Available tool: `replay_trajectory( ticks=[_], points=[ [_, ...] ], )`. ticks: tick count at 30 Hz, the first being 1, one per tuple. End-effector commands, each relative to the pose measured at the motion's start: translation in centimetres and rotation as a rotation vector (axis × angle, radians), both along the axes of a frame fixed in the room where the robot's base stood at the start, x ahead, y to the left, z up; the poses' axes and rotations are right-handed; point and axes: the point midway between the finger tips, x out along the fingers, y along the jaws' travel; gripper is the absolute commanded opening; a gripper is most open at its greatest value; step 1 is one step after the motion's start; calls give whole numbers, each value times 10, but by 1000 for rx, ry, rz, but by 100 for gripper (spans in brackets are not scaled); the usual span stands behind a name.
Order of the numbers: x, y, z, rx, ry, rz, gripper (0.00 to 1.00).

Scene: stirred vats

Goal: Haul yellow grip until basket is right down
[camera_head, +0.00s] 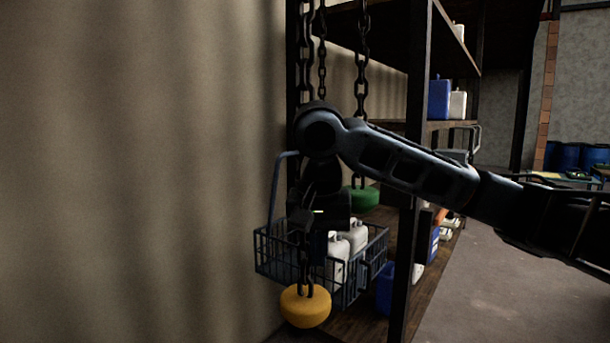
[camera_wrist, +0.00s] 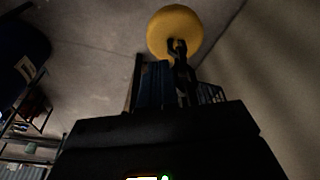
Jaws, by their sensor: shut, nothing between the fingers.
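The yellow grip (camera_head: 306,308) is a rounded weight at the lower end of a dark chain. It hangs low in front of the wire basket (camera_head: 270,260), near its bottom. The basket holds white jugs (camera_head: 338,257) and hangs from a tall handle. In the wrist view the yellow grip (camera_wrist: 172,30) shows beyond my gripper, with its chain link. My gripper (camera_head: 303,238) points down in front of the basket, above the yellow grip, beside its chain. It is shut and empty. The fingertips are dark and hard to make out against chain and basket.
A green grip (camera_head: 363,200) hangs on another chain behind my arm. A shelf rack with a dark upright (camera_head: 408,200) stands at right, holding blue and white containers (camera_head: 439,99). A bare wall (camera_head: 130,170) is at left. Open floor (camera_head: 490,285) lies at right.

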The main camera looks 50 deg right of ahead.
Motion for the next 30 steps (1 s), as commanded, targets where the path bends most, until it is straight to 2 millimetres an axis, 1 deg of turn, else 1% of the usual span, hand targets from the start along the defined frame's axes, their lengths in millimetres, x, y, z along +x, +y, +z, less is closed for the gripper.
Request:
replay_trajectory(
  ticks=[1,17,20,28,30],
  points=[
    [0,-3,0,-2,-1,-8,0],
    [1,-3,0,-1,-2,-9,0],
    [0,-2,4,-1,-2,-9,0],
    [1,-2,29,-1,-2,-9,0],
    [1,-3,31,-4,-2,-8,0]
  ],
)
